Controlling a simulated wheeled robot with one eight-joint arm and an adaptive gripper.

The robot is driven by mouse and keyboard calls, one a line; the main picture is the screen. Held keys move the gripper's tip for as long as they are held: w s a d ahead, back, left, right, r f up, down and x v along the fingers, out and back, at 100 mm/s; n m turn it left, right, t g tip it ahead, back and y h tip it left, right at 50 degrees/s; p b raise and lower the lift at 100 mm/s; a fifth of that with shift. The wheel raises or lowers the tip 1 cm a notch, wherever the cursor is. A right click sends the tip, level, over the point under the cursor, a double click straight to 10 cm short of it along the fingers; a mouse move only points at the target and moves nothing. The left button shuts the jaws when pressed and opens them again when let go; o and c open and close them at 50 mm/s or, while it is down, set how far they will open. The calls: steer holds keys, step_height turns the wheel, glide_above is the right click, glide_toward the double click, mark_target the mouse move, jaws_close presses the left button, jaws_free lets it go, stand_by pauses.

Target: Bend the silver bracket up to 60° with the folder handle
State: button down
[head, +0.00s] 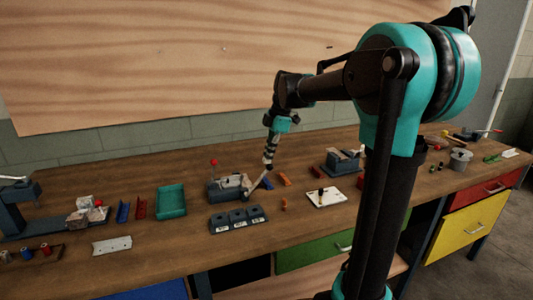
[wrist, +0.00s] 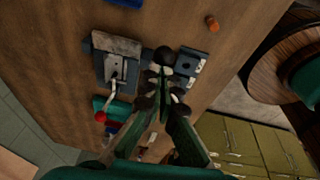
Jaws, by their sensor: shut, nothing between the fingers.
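The folder (head: 226,190) is a dark grey block on the bench with a pale metal plate on top; it also shows in the wrist view (wrist: 101,67). A silver piece (wrist: 115,68), perhaps the bracket, lies in it; its bend angle is too small to tell. The folder handle (head: 257,184) slants up to the right, and its black knob (wrist: 165,55) shows just ahead of my fingertips. My gripper (head: 268,160) points down by the knob, shut and empty; its fingers also show in the wrist view (wrist: 161,82). I cannot tell whether they touch the knob.
A red-knobbed lever (head: 213,164) rises from the folder's left. A dark block with several slots (head: 238,219) sits in front. A green tray (head: 171,202) is left, a white plate (head: 327,198) right. Small orange parts (head: 285,180) lie nearby. A wooden panel stands behind.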

steer(key=shift+w+d+f, duration=0.15)
steer(key=shift+d+f, duration=0.7)
steer(key=shift+d, duration=0.05)
